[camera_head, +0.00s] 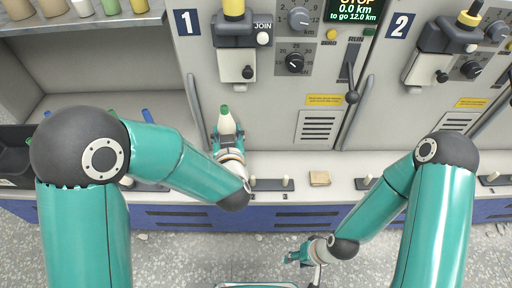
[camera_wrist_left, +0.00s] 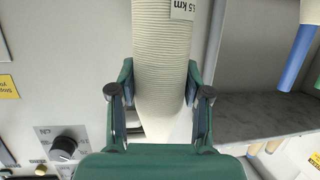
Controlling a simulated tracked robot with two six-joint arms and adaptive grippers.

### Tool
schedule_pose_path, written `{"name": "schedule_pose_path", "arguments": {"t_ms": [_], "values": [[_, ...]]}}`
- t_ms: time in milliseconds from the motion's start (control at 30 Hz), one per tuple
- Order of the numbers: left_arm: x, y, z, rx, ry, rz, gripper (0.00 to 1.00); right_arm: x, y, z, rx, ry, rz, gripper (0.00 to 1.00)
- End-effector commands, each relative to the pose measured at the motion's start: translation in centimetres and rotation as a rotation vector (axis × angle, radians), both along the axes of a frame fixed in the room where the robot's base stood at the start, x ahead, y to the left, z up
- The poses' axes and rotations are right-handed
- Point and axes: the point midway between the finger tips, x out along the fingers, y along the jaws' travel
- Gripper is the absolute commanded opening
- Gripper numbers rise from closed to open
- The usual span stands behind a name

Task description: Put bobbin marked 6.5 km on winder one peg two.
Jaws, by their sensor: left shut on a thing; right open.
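A cream bobbin with a green tip (camera_head: 226,122) stands in front of winder one's panel, held by my left gripper (camera_head: 228,146). In the left wrist view, the bobbin's wound body (camera_wrist_left: 163,50) is between the two fingers of the left gripper (camera_wrist_left: 160,105). Its label (camera_wrist_left: 183,9) is cut off at the edge and reads about ".5 km". Winder one, marked 1 (camera_head: 187,22), has short pale pegs on its ledge; one peg (camera_head: 252,182) and another peg (camera_head: 285,181) show right of my left forearm. My right gripper (camera_head: 300,256) is open and empty, low in front of the ledge.
Winder two, marked 2 (camera_head: 399,25), stands at the right. A shelf bay at the left has several bobbins (camera_head: 52,8) on top and blue-tipped ones (camera_head: 147,116) lower. A lever (camera_head: 352,96) sticks out of winder one.

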Motion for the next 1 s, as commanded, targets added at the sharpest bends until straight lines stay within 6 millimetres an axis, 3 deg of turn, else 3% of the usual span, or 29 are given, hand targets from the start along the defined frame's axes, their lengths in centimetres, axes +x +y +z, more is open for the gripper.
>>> {"name": "schedule_pose_path", "arguments": {"t_ms": [33,100,300,533,1000], "values": [[-0.9,-2.0,0.2,-0.002,-0.006,0.002,0.09,0.0,0.0,-0.8,0.0,0.0,0.0,0.44],[-2.0,-3.8,0.6,-0.001,-0.005,0.017,0.09,0.0,0.0,-1.2,0.0,0.0,0.0,0.44],[-4.3,-6.3,1.1,0.0,-0.001,0.046,0.09,0.0,0.0,-1.8,0.0,0.0,0.0,0.44],[-4.6,-6.5,0.1,0.0,0.001,0.053,0.09,0.0,0.0,-2.8,0.0,0.0,0.0,0.44],[-4.6,-6.5,-4.2,0.0,0.001,0.053,0.09,0.0,0.0,-6.7,0.0,0.0,0.0,0.44]]}}
